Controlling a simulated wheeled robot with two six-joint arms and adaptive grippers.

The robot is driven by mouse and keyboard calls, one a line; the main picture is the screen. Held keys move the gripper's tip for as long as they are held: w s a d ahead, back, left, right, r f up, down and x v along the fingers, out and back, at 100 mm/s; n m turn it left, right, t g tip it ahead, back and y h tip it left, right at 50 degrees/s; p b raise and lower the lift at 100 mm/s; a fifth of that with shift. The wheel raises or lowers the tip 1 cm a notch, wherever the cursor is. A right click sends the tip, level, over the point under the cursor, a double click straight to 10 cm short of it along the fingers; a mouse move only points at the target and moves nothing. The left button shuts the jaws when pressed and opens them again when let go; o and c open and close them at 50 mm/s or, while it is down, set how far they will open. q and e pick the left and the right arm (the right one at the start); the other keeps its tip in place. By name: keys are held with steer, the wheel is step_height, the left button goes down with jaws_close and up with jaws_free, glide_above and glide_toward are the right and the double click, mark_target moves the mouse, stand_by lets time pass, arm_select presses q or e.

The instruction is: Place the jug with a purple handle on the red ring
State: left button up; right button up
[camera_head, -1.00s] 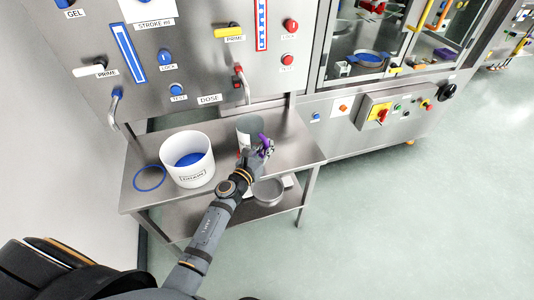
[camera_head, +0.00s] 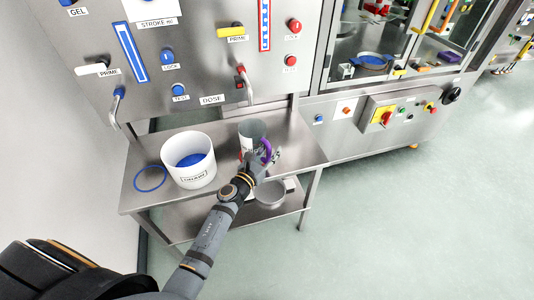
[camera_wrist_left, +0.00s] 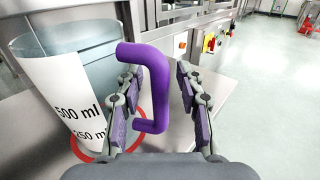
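The clear grey jug (camera_head: 252,133) stands upright at the right of the steel table, under the red-tipped dose spout. Its purple handle (camera_head: 266,151) faces my arm. In the left wrist view, the jug (camera_wrist_left: 75,75) shows volume marks, and an arc of the red ring (camera_wrist_left: 86,152) shows around its base. The jug appears to stand on the ring; the far side is hidden. My left gripper (camera_wrist_left: 158,98) is open, its fingers on either side of the purple handle with gaps visible. It also shows in the head view (camera_head: 262,163). My right gripper is not in view.
A white bucket (camera_head: 188,177) with blue contents stands left of the jug. A blue ring (camera_head: 150,179) lies empty at the table's left. A round metal pan (camera_head: 270,194) is on the lower shelf. The dispenser panel with spouts rises behind.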

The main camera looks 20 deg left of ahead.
arm_select(q)
steer(key=shift+s+a, duration=0.1)
steer(key=shift+s, duration=0.25)
steer(key=b+v, duration=0.3)
steer(key=v, duration=0.8)
steer(key=shift+s, duration=0.15)
steer(key=shift+r, duration=0.1)
